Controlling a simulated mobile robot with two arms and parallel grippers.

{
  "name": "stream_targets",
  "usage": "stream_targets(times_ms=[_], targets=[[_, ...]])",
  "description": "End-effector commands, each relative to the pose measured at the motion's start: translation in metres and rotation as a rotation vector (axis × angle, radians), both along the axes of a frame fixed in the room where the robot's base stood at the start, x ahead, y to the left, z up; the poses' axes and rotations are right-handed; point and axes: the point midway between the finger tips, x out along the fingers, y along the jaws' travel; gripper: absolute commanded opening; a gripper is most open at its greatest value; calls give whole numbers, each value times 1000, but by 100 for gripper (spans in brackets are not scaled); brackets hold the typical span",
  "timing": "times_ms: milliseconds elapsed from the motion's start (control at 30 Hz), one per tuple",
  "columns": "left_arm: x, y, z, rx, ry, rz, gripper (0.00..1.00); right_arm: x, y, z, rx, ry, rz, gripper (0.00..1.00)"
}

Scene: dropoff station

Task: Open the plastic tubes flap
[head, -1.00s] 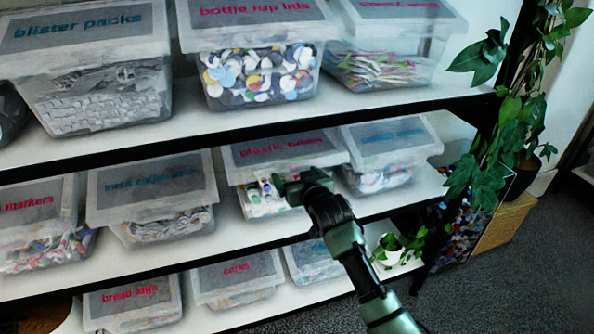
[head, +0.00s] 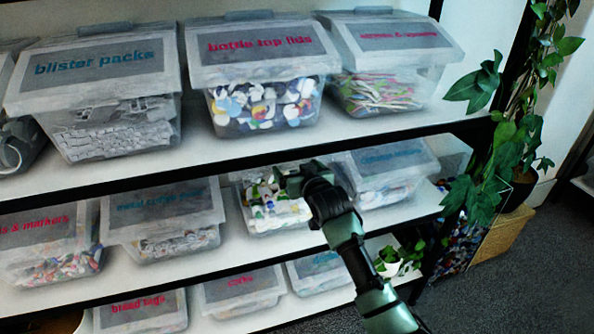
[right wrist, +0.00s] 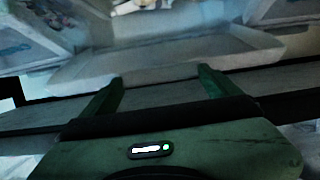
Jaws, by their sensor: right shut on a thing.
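The plastic tubes bin (head: 270,217) is a clear box on the middle shelf, with white, green and coloured pieces inside. Its flap is raised, and the label no longer shows in the head view; my right gripper and the upper shelf hide much of it. In the right wrist view the pale flap (right wrist: 165,62) spans the space in front of the fingers. My right gripper (head: 284,182) is at the bin's upper front and shut on the flap. Its two green fingers also show in the right wrist view (right wrist: 160,84). My left gripper is not in view.
The upper shelf edge (head: 130,181) runs close above the bin. The metal coffee bin (head: 165,215) stands to the left and a blue-labelled bin (head: 388,172) to the right. A leafy plant (head: 480,185) hangs at the right end.

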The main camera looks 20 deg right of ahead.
Motion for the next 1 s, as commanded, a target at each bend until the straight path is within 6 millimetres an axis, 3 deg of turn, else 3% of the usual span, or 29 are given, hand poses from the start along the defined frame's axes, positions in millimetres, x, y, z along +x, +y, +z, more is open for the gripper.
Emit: stream_targets(times_ms=[233,267,667,1000], targets=[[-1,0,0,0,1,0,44,1,0,6,1,-15,0,18],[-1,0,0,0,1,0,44,1,0,6,1,-15,0,99],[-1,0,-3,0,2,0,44,-7,0,2,0,-5,0,100],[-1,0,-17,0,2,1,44,-54,-2,16,0,-10,0,100]])
